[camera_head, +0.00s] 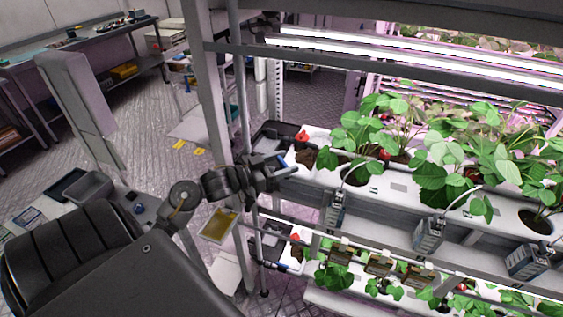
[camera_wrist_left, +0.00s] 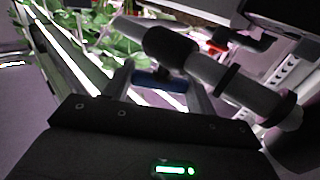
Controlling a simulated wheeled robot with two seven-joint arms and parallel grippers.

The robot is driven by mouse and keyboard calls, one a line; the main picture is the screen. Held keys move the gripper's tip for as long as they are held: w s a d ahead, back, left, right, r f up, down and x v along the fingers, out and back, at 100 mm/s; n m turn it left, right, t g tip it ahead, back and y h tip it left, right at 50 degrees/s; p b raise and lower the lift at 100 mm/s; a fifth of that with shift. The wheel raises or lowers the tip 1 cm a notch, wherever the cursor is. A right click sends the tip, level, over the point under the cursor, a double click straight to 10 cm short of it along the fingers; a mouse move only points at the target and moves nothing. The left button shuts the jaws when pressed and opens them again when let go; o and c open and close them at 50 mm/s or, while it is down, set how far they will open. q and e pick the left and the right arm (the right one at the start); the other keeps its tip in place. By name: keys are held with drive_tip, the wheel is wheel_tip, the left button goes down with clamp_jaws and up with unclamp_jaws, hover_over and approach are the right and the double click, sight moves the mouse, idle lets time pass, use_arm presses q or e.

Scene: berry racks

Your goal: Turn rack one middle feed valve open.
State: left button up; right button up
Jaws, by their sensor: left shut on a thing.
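My left gripper (camera_head: 284,165) reaches in from the left to the near end of the rack's middle shelf. In the left wrist view, its two fingers (camera_wrist_left: 160,80) stand either side of a blue valve handle (camera_wrist_left: 158,80) and are shut on it. The handle sits below a black valve body (camera_wrist_left: 170,46) on a grey pipe (camera_wrist_left: 228,88). In the head view the gripper and rack post hide most of the valve. My right gripper is not in view.
White planter troughs (camera_head: 393,187) with strawberry plants run off to the right. A rack post (camera_head: 207,85) stands close by the left gripper. A lower shelf with more plants (camera_head: 335,277) lies beneath.

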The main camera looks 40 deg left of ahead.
use_arm(q)
drive_tip(key=n+y+p, duration=0.1)
drive_tip(key=n+y, duration=0.1)
drive_tip(key=shift+d+r+t+y+p, duration=0.1)
drive_tip(key=shift+r+t+y+p, duration=0.05)
drive_tip(key=shift+t+y+p, duration=0.2)
drive_tip(key=shift+n+t+y+p, duration=0.35)
drive_tip(key=shift+n+y, duration=0.35)
drive_tip(key=shift+y, duration=0.55)
drive_tip(key=n+y, duration=0.3)
drive_tip(key=y, duration=0.1)
drive_tip(key=shift+y, duration=0.3)
drive_tip(key=shift+n+g+y+p, duration=0.45)
drive_tip(key=shift+n+y, duration=0.55)
drive_tip(key=shift+y, duration=0.5)
drive_tip(key=o, duration=1)
